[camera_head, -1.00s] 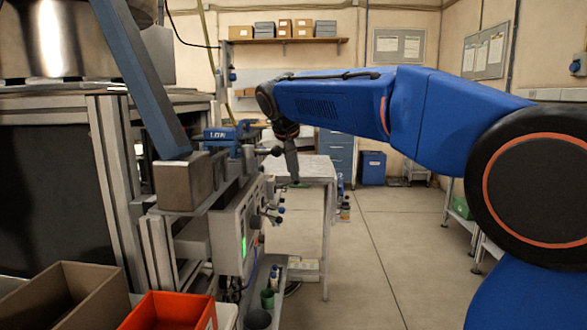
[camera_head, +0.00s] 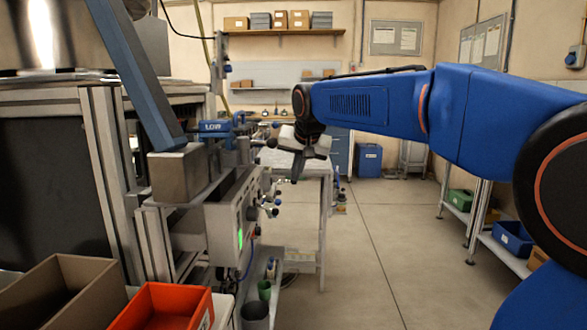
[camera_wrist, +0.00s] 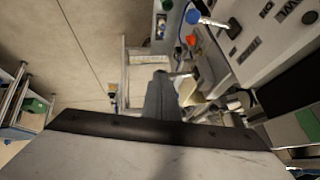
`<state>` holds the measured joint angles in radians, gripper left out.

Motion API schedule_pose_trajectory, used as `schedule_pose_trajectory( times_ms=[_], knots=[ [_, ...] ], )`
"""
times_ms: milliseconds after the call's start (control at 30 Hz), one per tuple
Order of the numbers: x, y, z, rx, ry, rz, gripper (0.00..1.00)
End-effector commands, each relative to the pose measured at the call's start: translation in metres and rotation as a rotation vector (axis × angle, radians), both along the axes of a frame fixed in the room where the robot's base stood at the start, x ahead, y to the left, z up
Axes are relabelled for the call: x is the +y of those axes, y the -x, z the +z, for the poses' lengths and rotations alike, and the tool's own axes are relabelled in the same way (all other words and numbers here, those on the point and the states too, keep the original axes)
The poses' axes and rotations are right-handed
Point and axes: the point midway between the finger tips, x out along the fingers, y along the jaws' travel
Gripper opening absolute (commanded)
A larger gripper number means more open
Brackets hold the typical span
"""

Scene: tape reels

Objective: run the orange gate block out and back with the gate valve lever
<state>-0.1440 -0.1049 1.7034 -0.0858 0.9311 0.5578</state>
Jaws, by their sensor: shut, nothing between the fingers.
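My gripper (camera_head: 297,168) shows in the head view at the end of the blue arm, pointing down beside the machine's right side. It is shut and empty. In the wrist view its closed fingers (camera_wrist: 160,96) are at the centre, with the machine's panel to their right. The grey control panel (camera_head: 224,228) carries several levers with ball knobs (camera_head: 268,200). The wrist view shows a blue knob (camera_wrist: 193,16) and a red knob (camera_wrist: 191,40) near the panel. I cannot tell which lever works the gate valve. I cannot make out the orange gate block.
An orange bin (camera_head: 158,300) and a brown bin (camera_head: 58,290) stand at the lower left. A grey bench (camera_head: 322,190) stands behind my gripper. Shelves with bins (camera_head: 512,240) are at the right. The floor (camera_head: 385,250) between is clear.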

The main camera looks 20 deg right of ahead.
Motion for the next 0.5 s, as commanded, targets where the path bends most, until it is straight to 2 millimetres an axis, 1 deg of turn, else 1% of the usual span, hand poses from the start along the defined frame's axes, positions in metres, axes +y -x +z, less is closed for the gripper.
schedule_pose_trajectory(
  times_ms=[33, 100, 500],
  knots=[
    [-0.0028, 0.0012, -0.0029, -0.008, -0.026, -0.004, 0.0],
    [-0.0017, 0.0006, -0.0046, -0.009, -0.026, 0.0, 0.0],
    [-0.0012, 0.0005, 0.0, -0.008, -0.023, 0.001, 0.0]
  ],
)
